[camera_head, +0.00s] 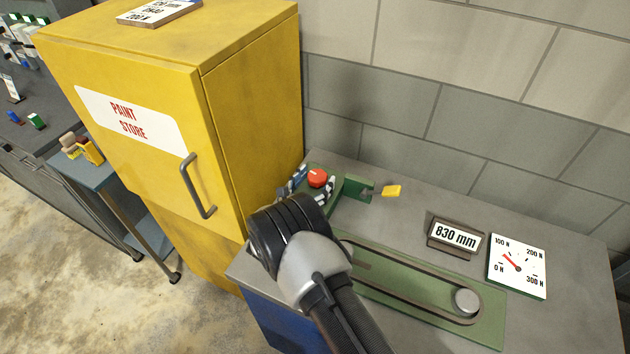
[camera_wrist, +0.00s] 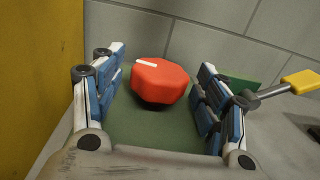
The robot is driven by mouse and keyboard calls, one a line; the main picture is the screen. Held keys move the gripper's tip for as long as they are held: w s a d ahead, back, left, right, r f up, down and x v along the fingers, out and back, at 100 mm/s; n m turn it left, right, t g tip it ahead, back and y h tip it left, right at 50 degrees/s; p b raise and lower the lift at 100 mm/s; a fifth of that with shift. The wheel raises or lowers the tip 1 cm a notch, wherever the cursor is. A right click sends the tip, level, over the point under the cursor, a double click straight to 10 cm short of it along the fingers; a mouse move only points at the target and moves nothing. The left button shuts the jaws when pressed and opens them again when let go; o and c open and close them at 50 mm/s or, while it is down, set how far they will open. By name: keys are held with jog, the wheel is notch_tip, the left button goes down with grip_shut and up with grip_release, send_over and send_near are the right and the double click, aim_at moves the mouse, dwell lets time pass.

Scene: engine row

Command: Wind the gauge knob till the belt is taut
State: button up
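The red knob (camera_head: 318,177) sits on a green gauge at the back left of the grey bench. In the wrist view the knob (camera_wrist: 160,80) is many-sided with a white mark at its upper left. My gripper (camera_wrist: 158,95) is open, one finger to each side of the knob, with gaps showing on both sides. The dark belt (camera_head: 400,300) runs as a long loop on a green plate (camera_head: 490,327), around a silver pulley (camera_head: 467,301) at the right. The dial (camera_head: 517,266) has a red needle pointing up left, near 100 N.
A yellow-tipped lever (camera_head: 391,191) sticks out right of the knob. A sign reading 830 mm (camera_head: 455,236) stands near the dial. The yellow paint store cabinet (camera_head: 250,110) rises close on the left, and a block wall (camera_head: 400,100) stands behind.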

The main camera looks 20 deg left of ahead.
jog(key=c, duration=1)
jog(key=shift+a+f+m+h+b, duration=0.15)
jog(key=shift+m+h+b, duration=0.2)
jog(key=shift+b, duration=0.45)
jog(key=shift+m+h+b, duration=0.25)
jog(key=shift+h+b, duration=0.3)
jog(key=shift+b, duration=0.15)
jog(key=shift+r, duration=0.2)
jog(key=o, duration=1.1)
jog(key=v, duration=1.2)
jog(key=shift+r, duration=0.2)
